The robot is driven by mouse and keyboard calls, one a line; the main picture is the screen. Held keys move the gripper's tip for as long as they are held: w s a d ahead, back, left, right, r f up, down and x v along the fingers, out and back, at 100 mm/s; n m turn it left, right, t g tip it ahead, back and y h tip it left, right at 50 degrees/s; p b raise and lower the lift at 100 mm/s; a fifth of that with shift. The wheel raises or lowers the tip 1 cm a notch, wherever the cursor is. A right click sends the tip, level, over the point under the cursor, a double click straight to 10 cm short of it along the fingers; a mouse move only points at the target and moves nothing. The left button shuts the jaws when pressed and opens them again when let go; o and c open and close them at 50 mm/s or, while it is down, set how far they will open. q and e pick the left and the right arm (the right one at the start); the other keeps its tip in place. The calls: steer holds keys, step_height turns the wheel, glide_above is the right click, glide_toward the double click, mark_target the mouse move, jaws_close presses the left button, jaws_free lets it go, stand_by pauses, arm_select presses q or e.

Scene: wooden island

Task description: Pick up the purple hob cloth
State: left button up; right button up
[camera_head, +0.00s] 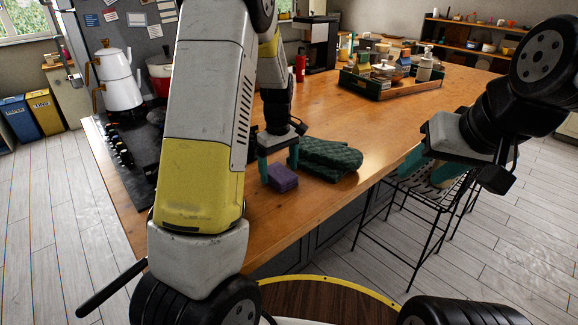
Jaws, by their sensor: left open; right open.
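The purple hob cloth (282,178), a small folded block, lies on the wooden island top (262,215) near its front edge. My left gripper (278,167) is open, pointing down, with its teal fingers at the far side of the cloth. One finger overlaps the cloth's left edge in the picture; I cannot tell whether it touches. My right gripper (428,168) is open and empty, off to the right, over the stools beyond the island's front edge.
A green quilted mitt (330,158) lies just right of the cloth. A black hob (135,150) with a white pot (119,80) and a red pot is at the left. A green crate (392,88) of jars stands at the back. The right front island top is clear.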

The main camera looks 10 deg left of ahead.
arm_select(q)
steer(key=shift+f, duration=0.75)
steer(key=c, duration=1.4)
steer(key=shift+c, duration=0.2)
steer(key=shift+r, duration=0.15)
steer(key=shift+r, duration=0.5)
step_height(320, 180, up, 2)
steer(key=shift+r, duration=0.2)
steer(key=s+d, duration=0.2)
steer(key=s, duration=0.2)
steer(key=s+d+r, duration=0.1)
steer(key=s+d, duration=0.2)
steer(key=s, duration=0.2)
steer(key=s+d, duration=0.2)
steer(key=s, duration=0.3)
steer(key=shift+s+d+r, duration=0.1)
steer(key=shift+d+r, duration=0.1)
steer(key=shift+d, duration=0.2)
